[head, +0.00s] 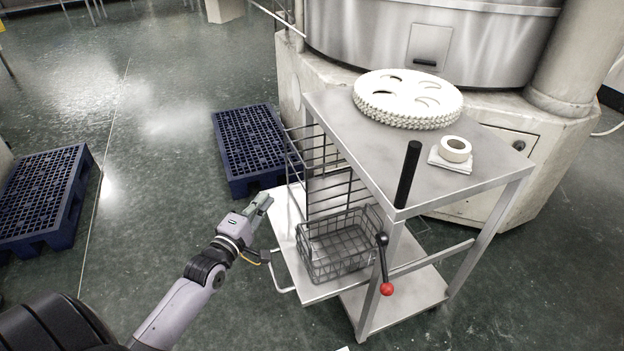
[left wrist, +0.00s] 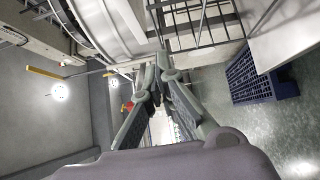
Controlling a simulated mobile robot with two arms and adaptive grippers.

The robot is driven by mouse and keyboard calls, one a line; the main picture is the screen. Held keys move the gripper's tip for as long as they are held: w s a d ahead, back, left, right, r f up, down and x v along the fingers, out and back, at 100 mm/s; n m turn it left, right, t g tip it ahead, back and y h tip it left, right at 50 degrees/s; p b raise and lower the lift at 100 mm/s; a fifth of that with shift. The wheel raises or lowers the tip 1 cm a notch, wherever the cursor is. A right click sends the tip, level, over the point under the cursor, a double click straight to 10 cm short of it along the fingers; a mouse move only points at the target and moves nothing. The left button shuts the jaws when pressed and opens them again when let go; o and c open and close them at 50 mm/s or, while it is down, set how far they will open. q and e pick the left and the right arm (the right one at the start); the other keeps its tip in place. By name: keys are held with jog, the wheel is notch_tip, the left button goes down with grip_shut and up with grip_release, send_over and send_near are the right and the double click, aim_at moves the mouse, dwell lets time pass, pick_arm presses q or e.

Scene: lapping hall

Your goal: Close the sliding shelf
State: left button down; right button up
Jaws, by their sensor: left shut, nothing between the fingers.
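The sliding shelf (head: 287,245) is a pale metal plate pulled out to the left from under the top of a steel cart (head: 330,112). A wire basket (head: 338,248) sits on it, and a white bar handle (head: 280,280) sticks out at its front left. My left gripper (head: 264,199) is shut and empty near the shelf's left edge, above and behind the handle. I cannot tell whether it touches the shelf. In the left wrist view the fingers of my left gripper (left wrist: 157,65) come together, with wire bars behind them. My right gripper is not in view.
The cart top holds a white toothed disc stack (head: 408,98) and a tape roll (head: 455,149). Blue pallets (head: 250,140) lie behind and left (head: 45,195). A large machine stands behind.

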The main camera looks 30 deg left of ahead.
aim_at(317, 168)
pick_arm(q)
jog(key=shift+w+d+b, duration=0.25)
jog(key=shift+w+d, duration=0.05)
jog(key=shift+w, duration=1.75)
jog(key=shift+w+d+b, duration=0.25)
jog(key=shift+w+b, duration=0.05)
jog(key=shift+w, duration=1.8)
jog(key=shift+w+d+b, duration=0.25)
jog(key=shift+w+d, duration=0.05)
jog(key=shift+w, duration=1.75)
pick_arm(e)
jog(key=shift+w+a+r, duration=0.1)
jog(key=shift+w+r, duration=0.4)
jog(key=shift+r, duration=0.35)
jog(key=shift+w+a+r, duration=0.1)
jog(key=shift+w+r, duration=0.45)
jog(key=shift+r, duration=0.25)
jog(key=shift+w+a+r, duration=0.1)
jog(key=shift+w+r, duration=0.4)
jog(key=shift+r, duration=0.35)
